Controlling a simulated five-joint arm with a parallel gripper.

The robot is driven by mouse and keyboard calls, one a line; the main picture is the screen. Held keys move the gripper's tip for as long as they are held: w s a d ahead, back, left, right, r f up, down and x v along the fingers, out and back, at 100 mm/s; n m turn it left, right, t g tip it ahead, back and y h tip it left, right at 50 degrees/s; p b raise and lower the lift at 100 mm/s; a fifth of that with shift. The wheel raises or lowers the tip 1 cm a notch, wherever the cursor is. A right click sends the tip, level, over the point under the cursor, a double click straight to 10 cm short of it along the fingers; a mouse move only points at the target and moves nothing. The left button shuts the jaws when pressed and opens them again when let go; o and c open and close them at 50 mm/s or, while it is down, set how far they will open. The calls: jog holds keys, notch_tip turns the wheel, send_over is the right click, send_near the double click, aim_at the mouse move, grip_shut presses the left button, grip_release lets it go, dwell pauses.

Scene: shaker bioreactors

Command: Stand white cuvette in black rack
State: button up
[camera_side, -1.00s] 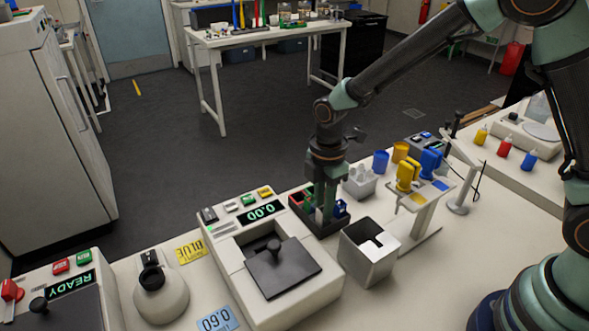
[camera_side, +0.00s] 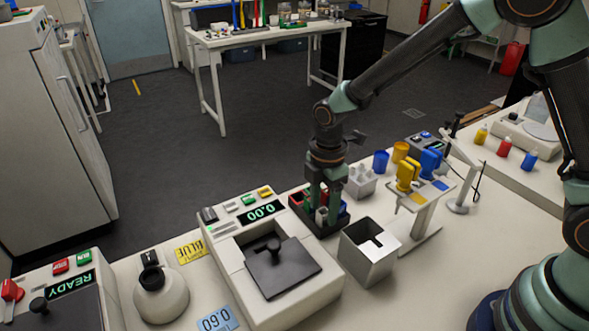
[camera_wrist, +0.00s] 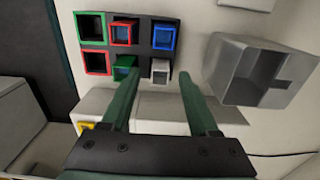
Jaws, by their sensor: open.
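The black rack (camera_wrist: 146,46) stands behind the open metal box and also shows in the side view (camera_side: 334,231). In the wrist view the white cuvette (camera_wrist: 160,70) sits in the rack's near right compartment and looks upright. In the side view it shows as a pale spot (camera_side: 321,216) low between my fingers. My gripper (camera_wrist: 159,76) is open, with one finger on each side of the white cuvette; I cannot tell whether they touch it. In the side view my gripper (camera_side: 324,208) points down over the rack and hides part of it.
Other rack compartments have green, red and blue rims, some holding coloured cuvettes. The open metal box (camera_side: 371,254) stands close in front. A grey machine with a dark lid (camera_side: 283,268) is at left. A stand with yellow and blue pipette-like tools (camera_side: 406,174) is at right.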

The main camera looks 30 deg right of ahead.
jog(key=shift+r, duration=0.1)
notch_tip(320, 180, up, 7)
dwell(0.8)
jog(key=s+d+r+m+t, duration=0.5)
jog(key=s+d+r+m, duration=0.6)
jog(key=m, duration=0.7)
jog(key=shift+s+d+r+t, duration=0.2)
jog(key=shift+d+r+t, duration=0.1)
jog(key=shift+d+r, duration=0.45)
